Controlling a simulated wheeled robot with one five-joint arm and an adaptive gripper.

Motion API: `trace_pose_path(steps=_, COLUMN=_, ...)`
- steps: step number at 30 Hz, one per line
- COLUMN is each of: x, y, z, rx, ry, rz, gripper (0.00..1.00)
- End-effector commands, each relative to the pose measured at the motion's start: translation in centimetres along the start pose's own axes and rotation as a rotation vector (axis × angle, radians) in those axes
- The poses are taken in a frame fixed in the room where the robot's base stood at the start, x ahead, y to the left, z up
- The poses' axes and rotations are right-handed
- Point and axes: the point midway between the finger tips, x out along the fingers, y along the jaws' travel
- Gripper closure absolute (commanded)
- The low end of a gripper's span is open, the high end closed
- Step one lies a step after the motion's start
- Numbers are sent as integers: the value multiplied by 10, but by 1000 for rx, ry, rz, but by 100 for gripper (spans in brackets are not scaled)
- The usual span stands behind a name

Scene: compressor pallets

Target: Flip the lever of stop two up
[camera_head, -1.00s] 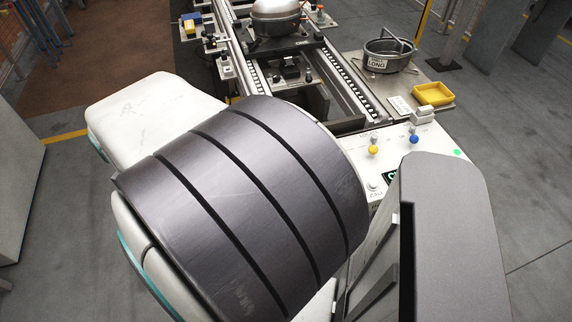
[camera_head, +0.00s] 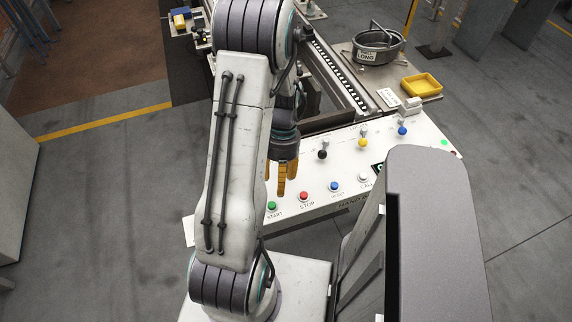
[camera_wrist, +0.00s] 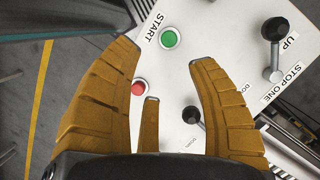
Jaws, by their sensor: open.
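A white control panel (camera_head: 237,222) carries a row of stop levers. A black-knobbed lever (camera_head: 323,154) stands right of my gripper (camera_head: 281,182), its knob hanging toward the panel's front edge. In the wrist view a black knob (camera_wrist: 192,115) lies between my fingers' bases, likely this same lever; its name label is hidden. The lever labelled STOP ONE (camera_wrist: 272,58) has its black knob beside the word UP. My gripper (camera_wrist: 165,58) is open and empty, its fingers pointing down over the panel near the START and STOP buttons, apart from the levers.
Yellow (camera_head: 362,142) and blue (camera_head: 402,130) knobs continue the lever row rightward. Green (camera_head: 272,206), red (camera_head: 304,197) and blue (camera_head: 335,186) buttons line the front. A yellow bin (camera_head: 420,87) and a round pot (camera_head: 378,47) stand behind. My arm hides the panel's left part.

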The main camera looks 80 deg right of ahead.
Motion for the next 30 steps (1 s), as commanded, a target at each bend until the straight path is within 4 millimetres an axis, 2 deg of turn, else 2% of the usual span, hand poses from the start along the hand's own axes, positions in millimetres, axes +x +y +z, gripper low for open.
trace_pose_path(steps=1, x=-2, y=-5, z=-23, rx=56, ry=54, rz=-11, gripper=47)
trace_pose_path(steps=3, x=-14, y=-10, z=-46, rx=133, ry=133, rz=-34, gripper=47)
trace_pose_path(steps=7, x=-25, y=-15, z=-71, rx=265, ry=217, rz=-72, gripper=47)
trace_pose_path(steps=12, x=-28, y=-17, z=-82, rx=408, ry=259, rz=-107, gripper=47)
trace_pose_path(steps=17, x=-26, y=-18, z=-84, rx=480, ry=263, rz=-120, gripper=47)
trace_pose_path(steps=30, x=21, y=-20, z=-97, rx=493, ry=259, rz=-120, gripper=47)
